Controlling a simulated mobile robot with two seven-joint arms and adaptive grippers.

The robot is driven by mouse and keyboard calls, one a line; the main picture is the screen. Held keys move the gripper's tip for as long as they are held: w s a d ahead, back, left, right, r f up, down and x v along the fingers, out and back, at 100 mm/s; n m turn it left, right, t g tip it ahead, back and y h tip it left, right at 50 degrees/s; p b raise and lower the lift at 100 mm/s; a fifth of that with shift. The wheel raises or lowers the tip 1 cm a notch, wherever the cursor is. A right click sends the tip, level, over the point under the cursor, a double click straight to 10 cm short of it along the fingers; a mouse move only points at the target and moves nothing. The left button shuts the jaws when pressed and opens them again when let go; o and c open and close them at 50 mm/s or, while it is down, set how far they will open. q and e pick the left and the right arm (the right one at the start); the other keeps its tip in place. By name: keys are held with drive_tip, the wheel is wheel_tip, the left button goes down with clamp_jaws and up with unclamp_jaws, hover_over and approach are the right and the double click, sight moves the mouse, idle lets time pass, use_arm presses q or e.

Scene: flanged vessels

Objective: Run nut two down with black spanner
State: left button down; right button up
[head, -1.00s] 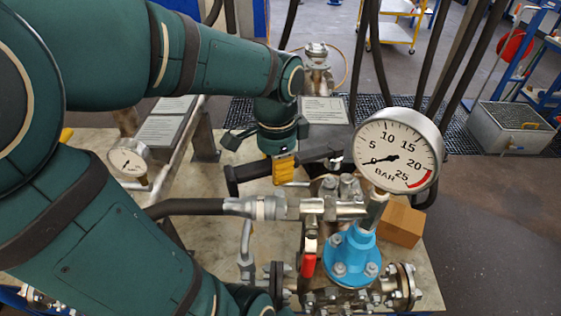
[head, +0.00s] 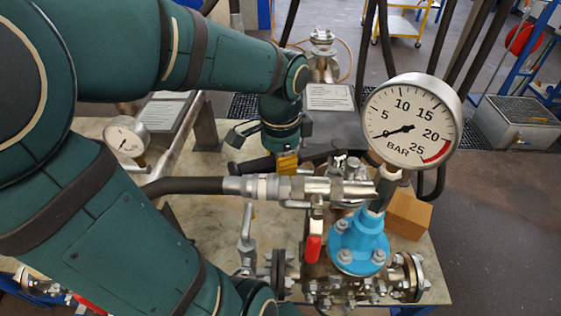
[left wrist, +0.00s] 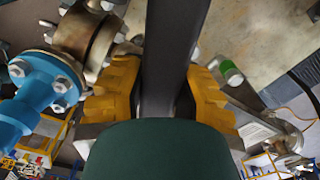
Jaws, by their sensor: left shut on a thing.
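The black spanner (left wrist: 172,50) is a long dark bar, running up through the left wrist view between my left gripper's fingers. In the head view, my left gripper (head: 287,163) has yellow fingers and is shut on the spanner, behind the metal pipe. One dark end of the spanner (head: 240,168) shows left of the fingers. The pipe hides part of it, and I cannot tell how its far end meets a nut. Nuts (head: 352,164) show behind the pipe at the flanged vessel; I cannot tell which is nut two. My right gripper is not in view.
A pressure gauge (head: 410,122) stands above a blue flanged fitting (head: 358,242) right of the gripper. A hose with a metal pipe (head: 325,188) and a red-handled valve (head: 314,249) crosses in front. A cardboard-coloured block (head: 408,214) lies behind the fitting. A smaller gauge (head: 126,138) is at left.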

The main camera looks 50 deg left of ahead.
use_arm(q)
drive_tip(key=shift+f+b, duration=0.75)
drive_tip(key=shift+f, duration=0.4)
drive_tip(key=w+a+m+p, duration=0.6)
drive_tip(key=w+a+m, duration=0.25)
drive_tip(key=m, duration=0.25)
wheel_tip(320, 180, up, 5)
drive_tip(key=p, duration=0.4)
drive_tip(key=shift+d, duration=0.1)
drive_tip(key=shift+w, duration=0.1)
